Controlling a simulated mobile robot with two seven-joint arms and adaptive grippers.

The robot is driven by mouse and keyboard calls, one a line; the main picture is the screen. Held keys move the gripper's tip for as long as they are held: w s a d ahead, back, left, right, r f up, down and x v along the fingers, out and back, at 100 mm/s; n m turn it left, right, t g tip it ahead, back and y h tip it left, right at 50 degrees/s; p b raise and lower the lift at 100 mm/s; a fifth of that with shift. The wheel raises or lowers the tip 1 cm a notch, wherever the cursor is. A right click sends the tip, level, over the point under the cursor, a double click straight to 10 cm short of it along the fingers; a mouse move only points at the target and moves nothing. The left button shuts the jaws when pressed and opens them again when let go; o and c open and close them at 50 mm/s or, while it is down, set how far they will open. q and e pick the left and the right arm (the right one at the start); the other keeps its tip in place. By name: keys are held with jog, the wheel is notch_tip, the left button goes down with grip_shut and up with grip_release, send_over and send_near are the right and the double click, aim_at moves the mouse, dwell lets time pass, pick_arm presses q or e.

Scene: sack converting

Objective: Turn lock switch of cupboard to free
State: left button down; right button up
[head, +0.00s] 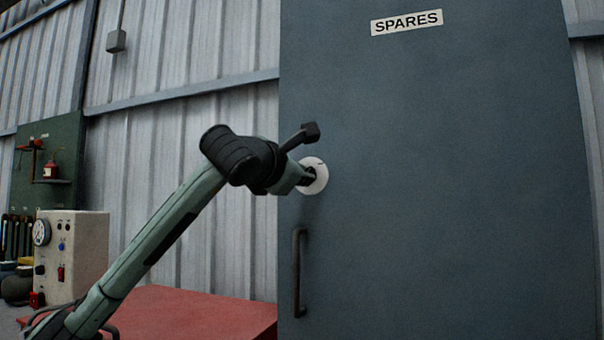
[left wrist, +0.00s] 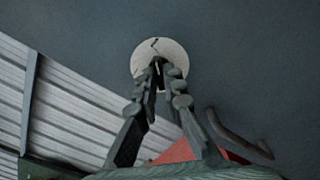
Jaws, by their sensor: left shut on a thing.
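The cupboard (head: 440,170) is a tall grey-blue door panel with a SPARES label (head: 406,22) near its top. A round pale plate of the lock switch (head: 316,164) sits on its left part, above the dark handle (head: 297,272). My left gripper (head: 309,176) reaches in from the left and is shut at the middle of the plate. In the left wrist view its fingertips (left wrist: 159,66) meet over the plate (left wrist: 146,50); the switch knob between them is mostly hidden. A dark mark shows on the plate's upper part. My right gripper is not in view.
A red surface (head: 190,310) lies low, left of the cupboard. A beige control box (head: 78,255) with a gauge and a green tool board (head: 45,160) stand at the far left. Corrugated wall (head: 190,140) lies behind. The door face right of the plate is clear.

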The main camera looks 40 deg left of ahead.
pick_arm(q)
jog(key=shift+m, duration=0.4)
jog(key=c, duration=1.6)
grip_release()
jog(key=shift+c, duration=0.2)
jog(key=v, duration=1.2)
